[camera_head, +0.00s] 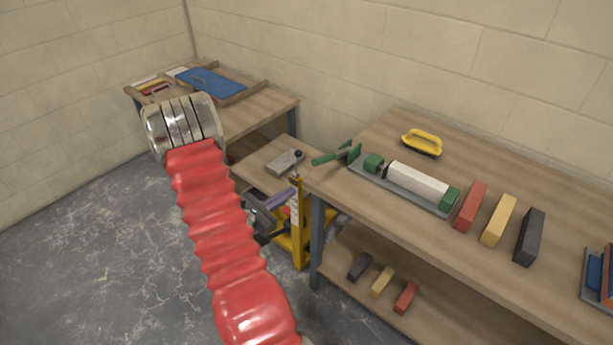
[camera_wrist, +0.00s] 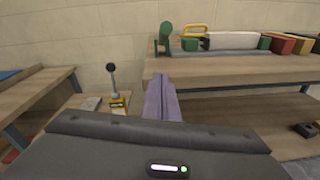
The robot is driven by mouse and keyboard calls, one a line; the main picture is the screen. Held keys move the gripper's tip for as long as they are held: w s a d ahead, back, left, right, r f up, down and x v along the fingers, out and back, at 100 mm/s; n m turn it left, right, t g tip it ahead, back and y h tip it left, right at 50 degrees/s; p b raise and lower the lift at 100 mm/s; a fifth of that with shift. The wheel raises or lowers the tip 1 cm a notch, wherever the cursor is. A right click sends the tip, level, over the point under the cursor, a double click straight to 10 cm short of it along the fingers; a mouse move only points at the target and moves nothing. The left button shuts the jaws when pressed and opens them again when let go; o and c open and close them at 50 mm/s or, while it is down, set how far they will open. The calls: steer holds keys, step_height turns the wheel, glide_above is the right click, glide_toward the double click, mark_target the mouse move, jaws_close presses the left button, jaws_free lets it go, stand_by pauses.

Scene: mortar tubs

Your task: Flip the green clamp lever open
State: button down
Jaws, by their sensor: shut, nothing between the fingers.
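The green clamp lever (camera_head: 329,158) sticks out leftward past the left end of the right workbench, from a green bracket (camera_head: 355,152). In the wrist view the lever (camera_wrist: 166,31) is seen nearly end-on, above the bench edge. It belongs to a grey base plate (camera_head: 408,190) that carries a white cylinder (camera_head: 418,183) between green end blocks. My gripper (camera_head: 293,183) has purple fingers and hangs left of the bench end, below and apart from the lever. In the wrist view its fingers (camera_wrist: 161,84) are together and empty.
Red, yellow and black blocks (camera_head: 498,220) and a yellow-handled tool (camera_head: 422,142) lie on the bench (camera_head: 380,137). A yellow stand (camera_head: 298,240) is close to my gripper. A lower table with a black-knobbed lever (camera_head: 297,154) stands behind. Another table (camera_head: 262,112) is at the back left.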

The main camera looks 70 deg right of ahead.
steer(key=x, duration=0.9)
steer(key=shift+s+d, duration=0.15)
steer(key=r, duration=0.1)
steer(key=s+d+r, duration=0.1)
steer(key=r, duration=0.1)
steer(key=shift+s+d+r, duration=0.15)
steer(key=shift+s+r, duration=0.05)
steer(key=shift+r, duration=0.2)
steer(key=shift+w+r, duration=0.15)
steer(key=shift+r, duration=0.1)
